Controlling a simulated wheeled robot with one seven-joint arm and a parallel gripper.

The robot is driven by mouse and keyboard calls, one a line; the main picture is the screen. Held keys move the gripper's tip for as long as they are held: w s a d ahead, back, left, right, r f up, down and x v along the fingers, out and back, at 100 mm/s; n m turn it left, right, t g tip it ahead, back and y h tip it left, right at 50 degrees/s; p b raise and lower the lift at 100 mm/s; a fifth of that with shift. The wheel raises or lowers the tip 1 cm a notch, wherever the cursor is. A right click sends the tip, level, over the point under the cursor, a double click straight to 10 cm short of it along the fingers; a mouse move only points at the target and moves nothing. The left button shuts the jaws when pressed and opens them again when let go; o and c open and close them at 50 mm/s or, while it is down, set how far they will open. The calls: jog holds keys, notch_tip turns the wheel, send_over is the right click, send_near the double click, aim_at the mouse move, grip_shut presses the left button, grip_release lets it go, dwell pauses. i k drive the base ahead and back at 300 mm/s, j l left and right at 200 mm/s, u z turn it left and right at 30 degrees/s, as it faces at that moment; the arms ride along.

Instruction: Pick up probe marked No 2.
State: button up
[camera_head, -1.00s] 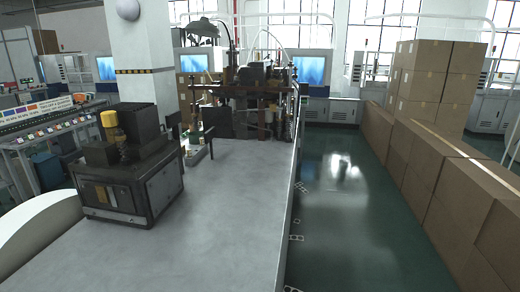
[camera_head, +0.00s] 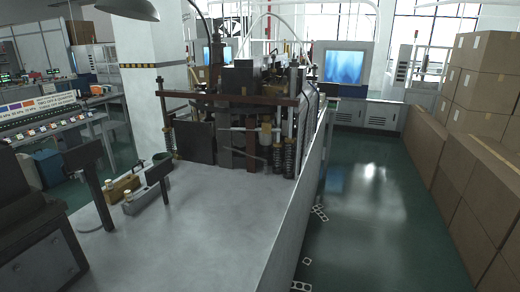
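No marking reading No 2 is legible in the head view, so I cannot tell which thing is the probe. Two small blocks lie on the grey worktop, a tan one (camera_head: 122,188) and a grey one (camera_head: 143,201), each with a small pale knob on top. Dark posts with flat dark plates, one left (camera_head: 84,156) and one right (camera_head: 159,170), stand beside them with their faces turned away or unreadable. My gripper is not in view.
The grey worktop (camera_head: 200,225) is bare in front. A dark forming machine (camera_head: 245,115) stands at its far end, and a dark box-shaped machine (camera_head: 35,240) at the left edge.

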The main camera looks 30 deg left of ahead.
aim_at(108, 183)
jog(key=i, duration=1.85)
jog(key=i+u, duration=0.2)
jog(key=u, duration=0.25)
jog(key=i+l+u, duration=0.1)
jog(key=u, duration=0.3)
jog(key=i+l+u, duration=0.15)
jog(key=u, duration=0.3)
jog(key=i+u, duration=0.15)
jog(key=u, duration=1.75)
jog(key=i+u, duration=0.2)
jog(key=i, duration=0.25)
jog(key=k, duration=0.5)
jog(key=i, duration=0.5)
